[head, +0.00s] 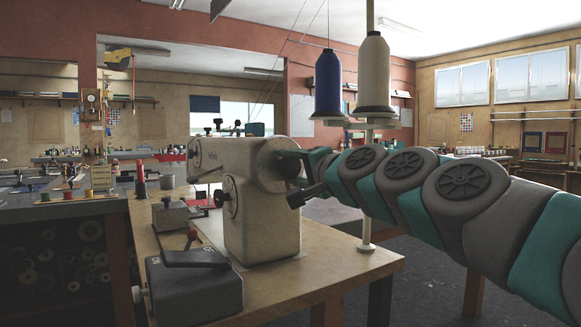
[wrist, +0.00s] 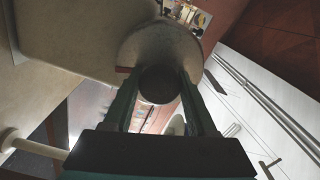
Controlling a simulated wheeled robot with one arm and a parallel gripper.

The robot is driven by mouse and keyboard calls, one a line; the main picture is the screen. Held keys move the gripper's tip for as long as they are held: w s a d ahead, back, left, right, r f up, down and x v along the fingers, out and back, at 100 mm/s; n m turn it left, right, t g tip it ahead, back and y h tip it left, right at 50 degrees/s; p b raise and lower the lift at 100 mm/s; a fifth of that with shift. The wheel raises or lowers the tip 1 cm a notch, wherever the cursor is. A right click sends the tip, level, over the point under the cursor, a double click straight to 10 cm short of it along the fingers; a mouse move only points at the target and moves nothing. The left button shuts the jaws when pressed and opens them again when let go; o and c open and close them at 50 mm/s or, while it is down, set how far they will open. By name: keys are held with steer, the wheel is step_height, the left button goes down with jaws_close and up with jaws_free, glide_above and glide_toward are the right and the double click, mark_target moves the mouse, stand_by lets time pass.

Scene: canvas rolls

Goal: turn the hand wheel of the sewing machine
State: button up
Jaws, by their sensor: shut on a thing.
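The cream sewing machine (head: 262,218) stands on a wooden table in the head view. Its hand wheel (head: 272,162) is a pale round disc at the upper right end of the machine. It also shows in the wrist view (wrist: 150,42), with a dark round knob (wrist: 160,86) in front of its face. My gripper (head: 290,166) reaches in from the right at the wheel. In the wrist view its two fingers (wrist: 160,78) lie on either side of the knob and are shut on it. The knob is largely hidden by the gripper in the head view.
The wooden table (head: 330,270) has a bare right part. A dark grey box with a pedal-like top (head: 195,290) sits at its front left. A thread stand holds a blue spool (head: 328,85) and a cream spool (head: 374,75) above my arm.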

steer(key=shift+f+m, duration=0.1)
steer(key=shift+m, duration=0.5)
steer(key=o, duration=1.4)
steer(key=shift+c, duration=0.2)
steer(key=v, duration=0.7)
steer(key=shift+s+d+b, duration=0.2)
steer(key=shift+s+b, duration=0.1)
steer(key=shift+b, duration=0.15)
